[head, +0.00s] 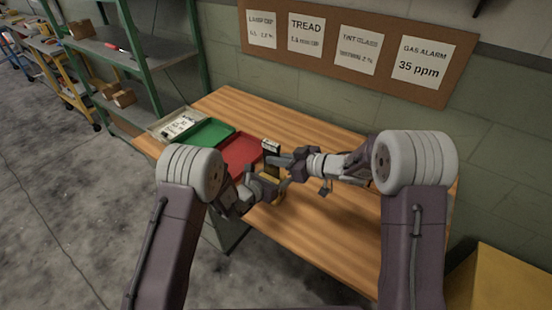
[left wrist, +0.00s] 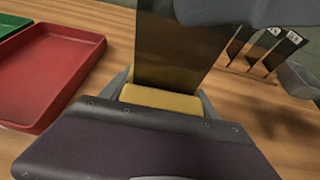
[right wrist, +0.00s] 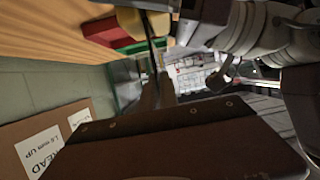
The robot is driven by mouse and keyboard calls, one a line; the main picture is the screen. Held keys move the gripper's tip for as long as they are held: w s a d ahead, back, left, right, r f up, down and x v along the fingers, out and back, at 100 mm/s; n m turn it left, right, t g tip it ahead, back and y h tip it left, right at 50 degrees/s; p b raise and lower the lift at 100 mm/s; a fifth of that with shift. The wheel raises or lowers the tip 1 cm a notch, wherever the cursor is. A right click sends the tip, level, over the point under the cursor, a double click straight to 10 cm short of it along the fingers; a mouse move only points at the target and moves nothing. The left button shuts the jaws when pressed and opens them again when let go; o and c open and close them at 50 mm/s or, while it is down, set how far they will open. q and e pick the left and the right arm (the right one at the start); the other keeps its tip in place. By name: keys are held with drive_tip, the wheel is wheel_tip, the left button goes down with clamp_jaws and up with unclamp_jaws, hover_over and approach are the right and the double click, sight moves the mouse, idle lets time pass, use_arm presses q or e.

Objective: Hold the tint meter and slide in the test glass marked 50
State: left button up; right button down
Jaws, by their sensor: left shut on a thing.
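My left gripper (head: 264,184) is shut on a yellow block, which I take for the tint meter (left wrist: 160,102); its yellow also shows in the right wrist view (right wrist: 128,20). A dark amber glass plate (left wrist: 180,50) stands up from it. My right gripper (head: 277,160) is at the plate from the right. In the right wrist view the plate is edge-on between the yellow parts. I cannot tell how deep it sits, or whether the right fingers grip it.
A red tray (head: 240,152), a green tray (head: 212,133) and a pale tray (head: 165,122) lie at the table's left. More dark labelled glasses (left wrist: 262,52) stand at right in the left wrist view. The wooden table (head: 310,240) is clear in front. A notice board (head: 440,95) hangs behind.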

drive_tip(key=c, duration=1.5)
unclamp_jaws()
drive_tip(key=shift+c, duration=0.2)
wheel_tip(320, 180, up, 10)
use_arm(q)
drive_tip(key=o, duration=1.8)
